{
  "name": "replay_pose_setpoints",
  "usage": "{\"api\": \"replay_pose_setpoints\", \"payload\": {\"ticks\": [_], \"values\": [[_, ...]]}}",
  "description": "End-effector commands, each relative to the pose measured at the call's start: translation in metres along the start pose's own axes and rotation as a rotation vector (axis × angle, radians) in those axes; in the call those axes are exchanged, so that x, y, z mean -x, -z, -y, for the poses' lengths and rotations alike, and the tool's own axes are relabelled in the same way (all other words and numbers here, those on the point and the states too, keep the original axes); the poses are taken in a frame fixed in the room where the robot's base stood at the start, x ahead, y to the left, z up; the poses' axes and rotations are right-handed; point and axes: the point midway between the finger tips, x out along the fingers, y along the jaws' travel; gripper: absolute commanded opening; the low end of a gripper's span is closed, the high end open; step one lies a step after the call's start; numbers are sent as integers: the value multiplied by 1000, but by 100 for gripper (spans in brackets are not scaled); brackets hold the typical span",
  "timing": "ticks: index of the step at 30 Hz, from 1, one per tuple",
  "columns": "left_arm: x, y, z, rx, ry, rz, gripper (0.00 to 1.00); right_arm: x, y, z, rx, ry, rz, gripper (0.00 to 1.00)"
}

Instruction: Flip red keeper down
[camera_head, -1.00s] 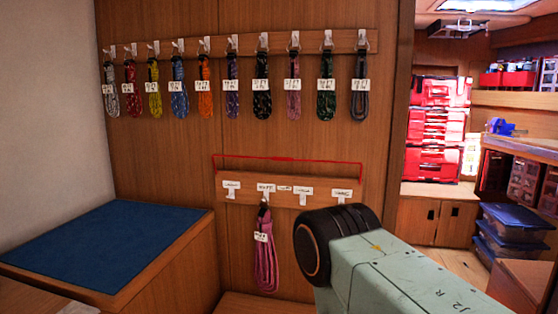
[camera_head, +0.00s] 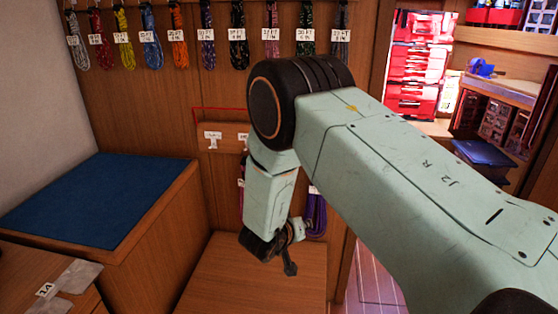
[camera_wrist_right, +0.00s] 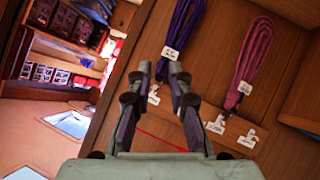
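The red keeper (camera_head: 220,108) is a thin red bar standing above the lower wooden rail (camera_head: 228,138), with its right part hidden behind my right arm. In the right wrist view it shows as a red line (camera_wrist_right: 162,139) below the fingers. A purple coil (camera_head: 316,215) and a pink coil (camera_wrist_right: 250,55) hang at this rail; the pink one is mostly hidden in the head view. My right gripper (camera_wrist_right: 162,72) has its fingers apart with nothing between them. In the head view it hangs low in front of the panel (camera_head: 288,262). My left gripper is not in view.
Several labelled coils hang from the upper rail, such as a blue one (camera_head: 151,40). A blue-topped bench (camera_head: 90,200) stands at the left. A bare wooden surface (camera_head: 250,290) lies below my gripper. Shelves with red boxes (camera_head: 415,70) stand at the right.

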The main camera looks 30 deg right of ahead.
Motion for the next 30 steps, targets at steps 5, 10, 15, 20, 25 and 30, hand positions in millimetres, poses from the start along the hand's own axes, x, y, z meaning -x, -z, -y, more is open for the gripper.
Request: {"api": "replay_pose_setpoints", "payload": {"ticks": [5,10,15,20,25,30], "values": [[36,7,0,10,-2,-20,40,38,128,-15,-222,-140,-9,1],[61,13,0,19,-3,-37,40,88,216,-19,-417,-183,80,0],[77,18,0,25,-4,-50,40,135,272,-12,-541,-144,187,0],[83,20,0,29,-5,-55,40,159,294,-6,-589,-106,247,0],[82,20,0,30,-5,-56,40,162,297,-4,-596,-96,260,0],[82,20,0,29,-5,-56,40,162,296,-4,-596,-97,259,0]]}}
